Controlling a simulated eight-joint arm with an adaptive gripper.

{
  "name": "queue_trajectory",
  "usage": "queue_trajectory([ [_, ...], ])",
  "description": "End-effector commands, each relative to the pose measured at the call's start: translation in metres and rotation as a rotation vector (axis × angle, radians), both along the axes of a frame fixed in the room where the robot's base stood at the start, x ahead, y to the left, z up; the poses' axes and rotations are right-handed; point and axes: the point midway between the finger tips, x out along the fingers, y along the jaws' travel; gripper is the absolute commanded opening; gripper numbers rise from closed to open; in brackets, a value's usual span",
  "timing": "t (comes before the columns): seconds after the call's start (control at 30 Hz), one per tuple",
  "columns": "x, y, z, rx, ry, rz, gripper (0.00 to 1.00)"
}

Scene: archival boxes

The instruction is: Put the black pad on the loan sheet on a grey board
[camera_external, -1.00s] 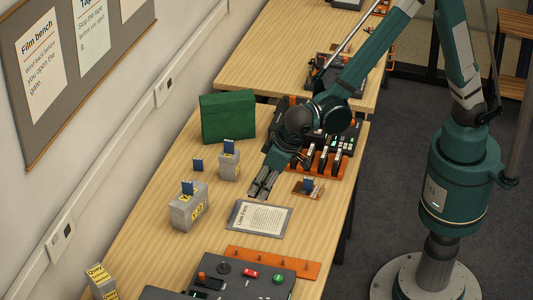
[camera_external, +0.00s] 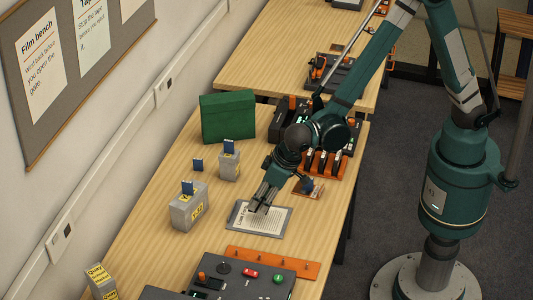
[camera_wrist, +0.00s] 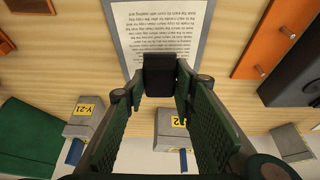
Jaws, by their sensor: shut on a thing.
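The white printed loan sheet (camera_external: 270,219) lies on a grey board (camera_external: 235,216) on the bench. In the wrist view, the sheet (camera_wrist: 185,25) and the board's grey edge (camera_wrist: 219,36) show at the top. My gripper (camera_external: 257,209) is over the far-left part of the sheet, pointing down at a slant. In the wrist view, my gripper (camera_wrist: 160,82) is shut on a small black pad (camera_wrist: 160,73) between its fingertips, in front of the sheet's edge. Whether the pad touches the sheet I cannot tell.
Grey boxes with yellow labels (camera_external: 187,212) (camera_external: 229,166) stand left of the board. A green box (camera_external: 228,118) is behind. An orange rail (camera_external: 272,262) and a dark control panel (camera_external: 230,278) lie in front. An orange-based stand (camera_external: 309,188) is to the right.

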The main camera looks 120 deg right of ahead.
Motion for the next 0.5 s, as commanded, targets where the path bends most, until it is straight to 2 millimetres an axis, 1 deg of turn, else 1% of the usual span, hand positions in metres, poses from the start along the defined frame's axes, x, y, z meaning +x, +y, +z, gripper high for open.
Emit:
queue_trajectory([
  [0.27, 0.0, 0.0, -0.001, 0.0, 0.0, 0.0, 0.15],
  [0.37, 0.0, 0.0, -0.007, 0.0, 0.0, 0.0, 0.15],
  [0.5, 0.0, 0.0, -0.02, 0.0, 0.0, 0.0, 0.15],
])
